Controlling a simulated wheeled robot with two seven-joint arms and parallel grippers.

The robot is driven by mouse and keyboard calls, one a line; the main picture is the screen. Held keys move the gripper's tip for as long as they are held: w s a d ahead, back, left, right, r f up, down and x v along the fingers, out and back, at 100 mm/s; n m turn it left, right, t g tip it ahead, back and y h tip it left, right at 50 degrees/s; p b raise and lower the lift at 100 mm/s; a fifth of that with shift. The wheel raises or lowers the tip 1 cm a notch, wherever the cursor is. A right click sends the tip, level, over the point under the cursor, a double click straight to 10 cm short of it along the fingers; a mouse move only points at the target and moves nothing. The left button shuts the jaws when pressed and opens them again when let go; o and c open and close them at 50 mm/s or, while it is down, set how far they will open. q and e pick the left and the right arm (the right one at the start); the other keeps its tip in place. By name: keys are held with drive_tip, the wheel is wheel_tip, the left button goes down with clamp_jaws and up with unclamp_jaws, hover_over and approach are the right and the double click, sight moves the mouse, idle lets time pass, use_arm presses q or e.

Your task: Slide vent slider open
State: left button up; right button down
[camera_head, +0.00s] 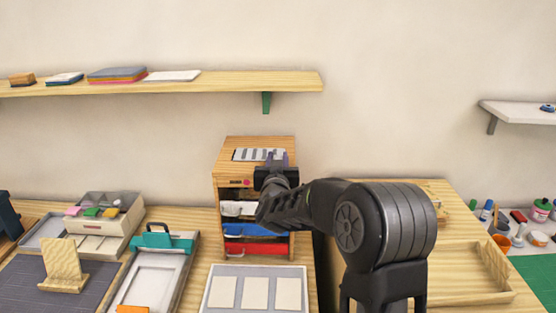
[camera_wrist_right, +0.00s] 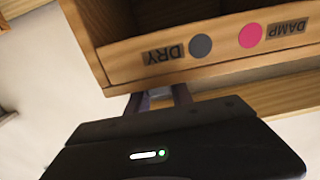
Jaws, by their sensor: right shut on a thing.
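A wooden cabinet (camera_head: 222,170) stands against the wall, with a slotted metal vent plate (camera_head: 250,154) on its top. My right gripper (camera_head: 277,160) is at the top front edge of the cabinet, by the right part of the vent. It is shut on the vent slider, which the fingers and wrist hide. In the right wrist view the cabinet's front strip (camera_wrist_right: 215,50) shows a grey dot by "DRY" and a pink dot by "DAMP". The fingers (camera_wrist_right: 160,98) reach behind that strip, and their tips are hidden. My left gripper is not in view.
Blue and red drawers (camera_head: 255,230) sit lower in the cabinet, partly behind my arm. A wall shelf (camera_head: 200,82) hangs above. A sheet with pale cards (camera_head: 257,288) lies in front, and a wooden tray (camera_head: 470,285) is at right.

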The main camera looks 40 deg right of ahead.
sight(263, 159)
drive_tip(key=w+a, duration=0.2)
drive_tip(key=a, duration=0.1)
drive_tip(key=shift+w+a, duration=0.15)
drive_tip(key=shift+w, duration=0.15)
drive_tip(key=c, duration=1.1)
unclamp_jaws()
drive_tip(key=shift+s, duration=0.1)
drive_tip(key=b+v, duration=0.1)
drive_tip(key=v, duration=0.6)
drive_tip(key=shift+s+a, duration=0.2)
drive_tip(key=shift+s, duration=0.1)
